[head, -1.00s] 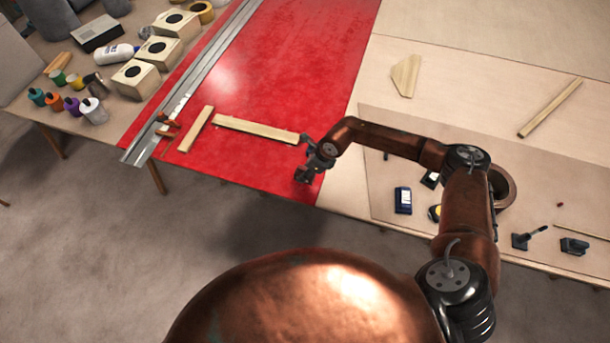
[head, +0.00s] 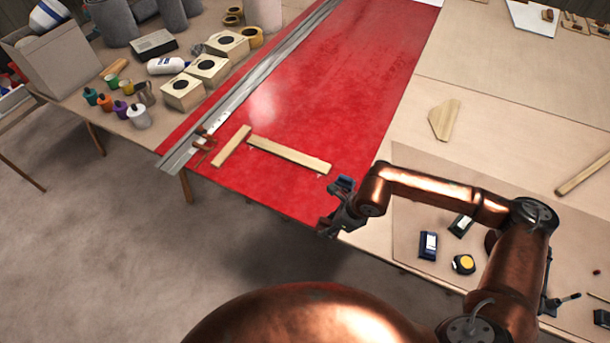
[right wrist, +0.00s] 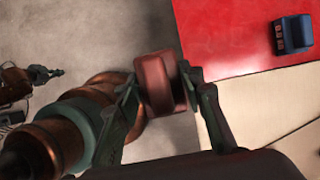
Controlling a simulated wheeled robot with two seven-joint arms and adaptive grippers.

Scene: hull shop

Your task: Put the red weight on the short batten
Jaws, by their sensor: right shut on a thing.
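My right gripper (head: 332,222) is just off the front edge of the red panel (head: 290,190). In the right wrist view it is shut on the red weight (right wrist: 157,80), a dull red block between its fingers, above the floor. The red weight is too hidden to make out in the head view. The short batten (head: 232,147) lies on the panel to the left, apart from the gripper. A dark jointed part at the left of the right wrist view may be my left gripper (right wrist: 42,75); its jaws are unclear.
A longer batten (head: 290,154) runs right from beside the short batten. A blue weight (right wrist: 293,35) sits on the panel close to my right gripper. A metal straightedge (head: 250,85) lies along the panel's left side. The panel beyond the battens is clear.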

